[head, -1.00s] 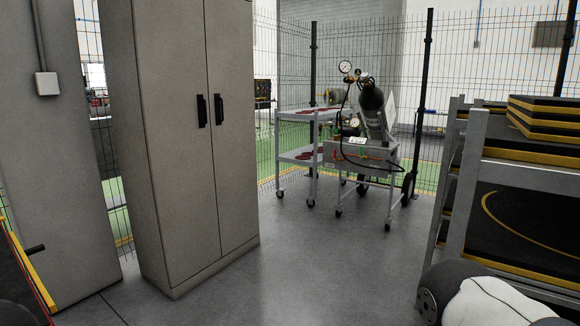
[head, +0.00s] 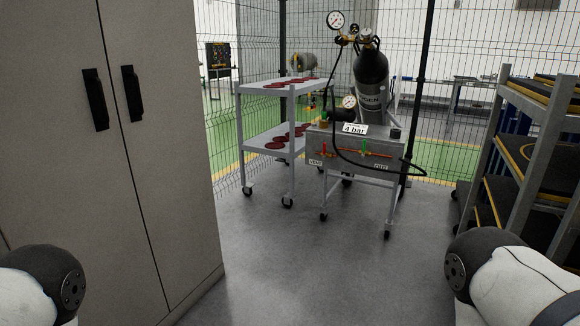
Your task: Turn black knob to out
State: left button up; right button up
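A grey metal test box on a wheeled stand (head: 345,172) is ahead, right of centre. A small black knob (head: 396,134) appears on its top right corner; its setting is too small to read. The box carries a "4 bar" label (head: 354,129), red and green valve handles (head: 324,149) on its front, and a gauge (head: 349,102) above. A dark gas cylinder (head: 371,82) stands behind it with more gauges (head: 336,20) on top. A black hose loops across the box front. Only my arm links show at both lower corners; neither gripper is in view.
A tall grey cabinet (head: 80,190) fills the left side. A two-shelf cart (head: 262,142) with dark red discs stands left of the box. A rack (head: 535,130) with black trays is on the right. Wire fence runs behind. The floor (head: 285,265) between is clear.

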aim_at(339, 40)
jog(key=i+l, duration=0.2)
jog(key=i, duration=0.35)
jog(key=i+l+z, duration=0.1)
jog(key=i, duration=0.45)
jog(key=i+l, duration=0.3)
jog(key=i, duration=0.25)
jog(key=i+l+z, duration=0.1)
jog(key=i, duration=0.45)
